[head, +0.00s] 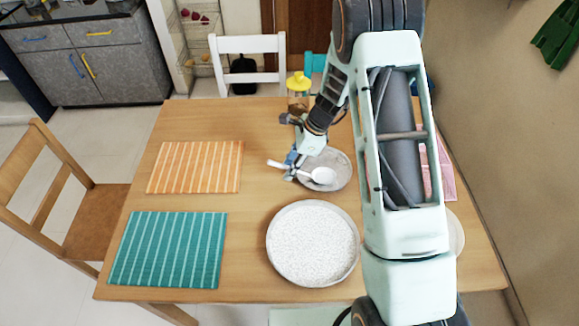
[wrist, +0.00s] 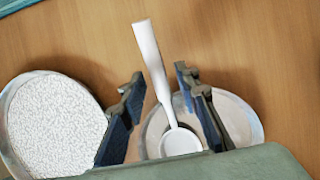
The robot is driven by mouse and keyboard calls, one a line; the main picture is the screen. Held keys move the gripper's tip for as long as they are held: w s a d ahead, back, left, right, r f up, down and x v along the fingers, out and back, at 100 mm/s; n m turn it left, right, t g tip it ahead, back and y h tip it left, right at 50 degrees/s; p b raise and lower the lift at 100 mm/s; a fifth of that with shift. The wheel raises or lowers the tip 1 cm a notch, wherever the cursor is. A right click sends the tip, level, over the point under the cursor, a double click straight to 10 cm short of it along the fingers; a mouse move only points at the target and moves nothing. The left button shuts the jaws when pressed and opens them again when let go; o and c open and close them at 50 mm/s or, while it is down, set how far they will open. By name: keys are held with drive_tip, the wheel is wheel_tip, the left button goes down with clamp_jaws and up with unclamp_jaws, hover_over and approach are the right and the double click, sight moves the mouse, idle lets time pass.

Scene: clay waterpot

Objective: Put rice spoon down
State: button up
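The white rice spoon (head: 321,176) lies at the grey plate (head: 342,183), its bowl over the plate and its handle past the plate's left edge. In the wrist view the spoon (wrist: 152,60) passes between the two fingers of my gripper (wrist: 159,74), with a visible gap on each side. My gripper is open around the handle, and in the head view my gripper (head: 291,166) is low at the plate's left side. The grey plate also shows in the wrist view (wrist: 240,117). I cannot tell whether the spoon touches the plate.
A large round dish of white rice (head: 312,243) stands in front of the plate. An orange striped mat (head: 196,167) and a teal mat (head: 168,250) lie to the left. A yellow-lidded jar (head: 298,88) stands behind my gripper. Bare table lies between mats and dishes.

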drive_tip(key=v, duration=1.2)
